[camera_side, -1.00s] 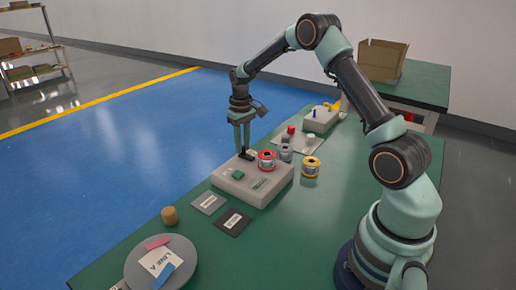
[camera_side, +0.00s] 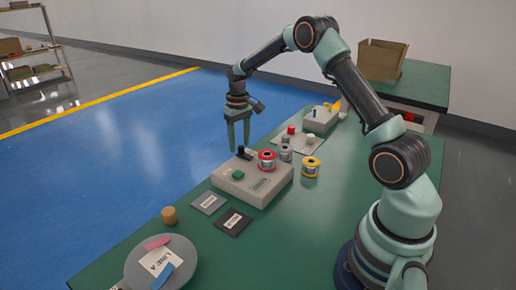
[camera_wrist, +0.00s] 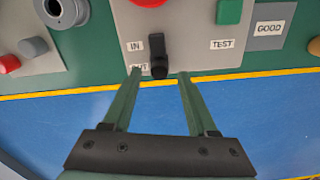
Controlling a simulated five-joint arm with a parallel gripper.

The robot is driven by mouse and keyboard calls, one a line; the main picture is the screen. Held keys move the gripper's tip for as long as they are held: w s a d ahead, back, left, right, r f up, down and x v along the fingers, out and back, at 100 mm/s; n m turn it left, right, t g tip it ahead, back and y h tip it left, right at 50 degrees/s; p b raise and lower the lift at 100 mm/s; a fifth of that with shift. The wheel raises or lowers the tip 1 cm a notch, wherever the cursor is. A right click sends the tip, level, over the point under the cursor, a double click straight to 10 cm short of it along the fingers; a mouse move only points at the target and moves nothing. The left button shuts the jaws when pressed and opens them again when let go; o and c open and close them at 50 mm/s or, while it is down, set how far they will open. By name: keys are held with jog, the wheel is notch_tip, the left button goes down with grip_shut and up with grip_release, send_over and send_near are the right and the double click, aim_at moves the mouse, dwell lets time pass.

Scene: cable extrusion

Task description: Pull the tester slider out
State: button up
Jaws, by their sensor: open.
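The tester is a pale grey box (camera_side: 262,187) on the green table. Its black slider (camera_side: 243,152) stands at the box's far edge. In the wrist view the slider's dark knob (camera_wrist: 159,70) sits beside the OUT label (camera_wrist: 139,67), below the IN label (camera_wrist: 135,46). My gripper (camera_side: 239,147) is open and empty, raised by the slider near that edge. In the wrist view my gripper's fingertips (camera_wrist: 160,74) appear left and right of the knob, with gaps on both sides. I see no contact.
Two cards (camera_side: 208,202) lie in front; a round grey plate (camera_side: 135,272) is at lower left. Blue floor beyond the table edge is clear.

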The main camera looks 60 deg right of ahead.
aim_at(239, 147)
notch_tip(239, 147, up, 12)
jog(key=shift+f, duration=0.25)
dwell(0.3)
jog(key=s+a+r+n+t, duration=0.1)
jog(key=s+a+r+t, duration=0.2)
jog(key=s+a+r, duration=0.65)
jog(key=s+a+f+n+t, duration=0.1)
jog(key=s+a+f+t, duration=0.1)
jog(key=s+a, duration=0.4)
jog(key=s+f, duration=0.1)
jog(key=s, duration=0.3)
jog(key=shift+s+a+f+t, duration=0.15)
jog(key=shift+s+a+t, duration=0.15)
jog(key=shift+s+a, duration=0.1)
